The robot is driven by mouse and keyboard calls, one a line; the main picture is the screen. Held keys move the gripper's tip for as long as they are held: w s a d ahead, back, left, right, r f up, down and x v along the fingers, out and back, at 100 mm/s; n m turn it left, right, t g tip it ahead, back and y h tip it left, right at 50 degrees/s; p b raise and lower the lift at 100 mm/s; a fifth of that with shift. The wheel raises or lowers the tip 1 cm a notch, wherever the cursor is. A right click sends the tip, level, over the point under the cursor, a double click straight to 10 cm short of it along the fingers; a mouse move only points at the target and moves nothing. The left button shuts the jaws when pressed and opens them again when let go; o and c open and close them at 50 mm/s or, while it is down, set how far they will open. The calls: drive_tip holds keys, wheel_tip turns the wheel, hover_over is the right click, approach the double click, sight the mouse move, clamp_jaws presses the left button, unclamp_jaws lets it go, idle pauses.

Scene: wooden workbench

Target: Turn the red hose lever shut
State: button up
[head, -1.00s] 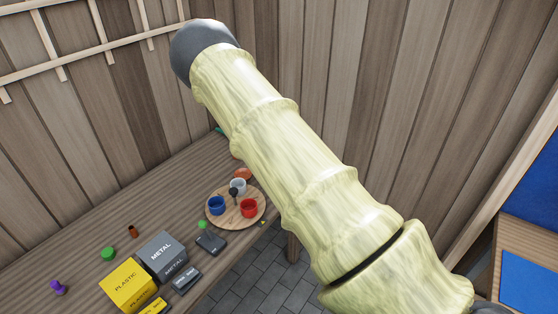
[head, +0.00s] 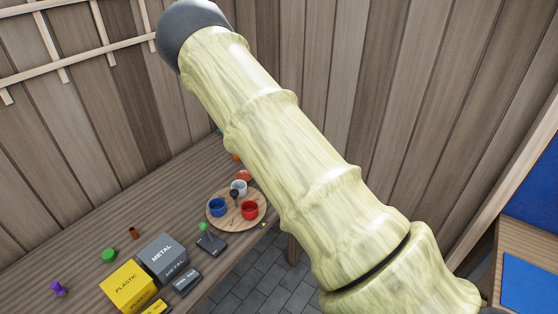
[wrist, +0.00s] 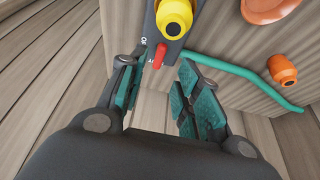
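The red lever (wrist: 160,55) shows in the wrist view on a dark grey valve body (wrist: 163,32), below a yellow round fitting (wrist: 174,14). My gripper (wrist: 161,72) is open, with its teal-padded fingers apart. The lever appears in the gap between the fingertips, with space on both sides; I cannot tell its depth between them. A green hose (wrist: 235,70) runs to the right past an orange fitting (wrist: 282,70). In the head view my arm hides the gripper and the lever.
In the head view the wooden bench (head: 75,245) holds a round tray (head: 233,222) with red, blue and white cups, a grey METAL box (head: 160,252), a yellow PLASTIC box (head: 124,285) and a green cap (head: 109,255). Plank walls stand behind.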

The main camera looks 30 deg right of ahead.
drive_tip(key=v, duration=0.7)
drive_tip(key=shift+a, duration=0.1)
idle(0.4)
